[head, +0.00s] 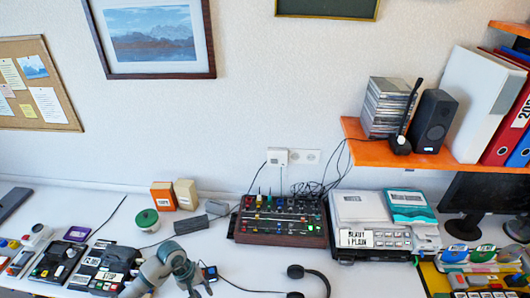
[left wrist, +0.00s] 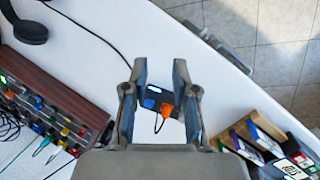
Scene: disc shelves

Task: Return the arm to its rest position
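My left arm comes in at the bottom of the head view, and its gripper (head: 198,288) is low over the white table (head: 360,285). In the left wrist view the two fingers of the left gripper (left wrist: 161,75) are spread apart with a gap between them. A small dark device (left wrist: 157,100) with blue and orange parts shows through the gap, and it appears to lie on the table below. A small dark box with a lit screen (head: 209,272) is beside the gripper in the head view. My right gripper is in neither view.
A mixer with knobs (head: 282,222) stands at mid-table, with headphones (head: 308,276) in front. A green-lidded container (head: 147,220) and small boxes stand behind the arm. An orange shelf (head: 440,157) holds disc cases and a speaker. Disc racks (head: 480,256) are at right.

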